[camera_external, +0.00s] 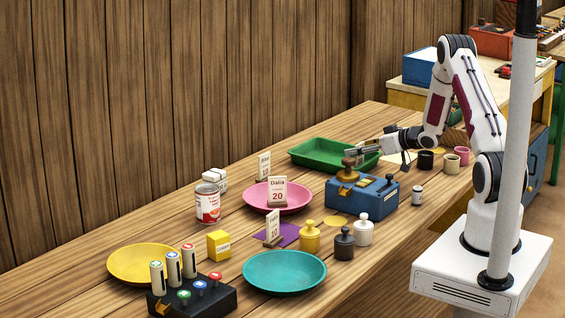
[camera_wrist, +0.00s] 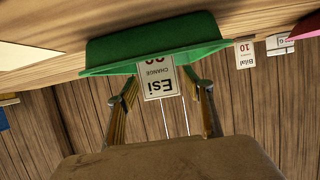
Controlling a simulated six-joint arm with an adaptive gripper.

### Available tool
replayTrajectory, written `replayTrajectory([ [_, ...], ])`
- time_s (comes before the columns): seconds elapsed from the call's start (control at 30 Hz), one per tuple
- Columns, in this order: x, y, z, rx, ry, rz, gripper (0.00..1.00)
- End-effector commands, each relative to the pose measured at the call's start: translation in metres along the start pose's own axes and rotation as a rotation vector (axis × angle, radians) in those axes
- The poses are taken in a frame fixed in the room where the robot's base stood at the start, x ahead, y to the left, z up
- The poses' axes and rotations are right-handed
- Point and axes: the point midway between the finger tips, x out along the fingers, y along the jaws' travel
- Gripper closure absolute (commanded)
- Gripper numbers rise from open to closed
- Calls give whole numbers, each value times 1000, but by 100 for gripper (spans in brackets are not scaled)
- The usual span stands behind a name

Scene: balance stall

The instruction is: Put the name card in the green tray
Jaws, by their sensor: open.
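A white name card reading "Esi" (camera_wrist: 157,86) appears upside down between my fingers in the wrist view, with the green tray (camera_wrist: 150,42) directly beyond it. My gripper (camera_wrist: 162,92) is open, with one finger on each side of the card; I cannot tell whether either touches it. In the external view my gripper (camera_external: 353,153) reaches left, at the near edge of the green tray (camera_external: 322,148) and above the blue box-shaped device. The Esi card is hard to make out there. Other name cards stand nearby: Dalia (camera_external: 278,192) and Bilal (camera_wrist: 244,55).
The blue device (camera_external: 362,197) stands just below my gripper. A pink plate (camera_external: 257,202), a can (camera_external: 208,204), several weights (camera_external: 310,238), a teal plate (camera_external: 285,272) and a yellow plate (camera_external: 130,262) crowd the counter's left part. Cups (camera_external: 452,164) stand right of my gripper.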

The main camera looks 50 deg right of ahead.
Motion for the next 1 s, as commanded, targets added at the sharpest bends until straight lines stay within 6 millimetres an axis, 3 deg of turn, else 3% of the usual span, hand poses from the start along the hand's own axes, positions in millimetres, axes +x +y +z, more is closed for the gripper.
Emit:
replayTrajectory([
  [0.27, -19, 1, -1, 0, -1, 1, 49],
  [0.8, -97, 1, -1, 0, 0, 2, 49],
  [1.0, -115, 1, -1, 0, 1, 1, 49],
])
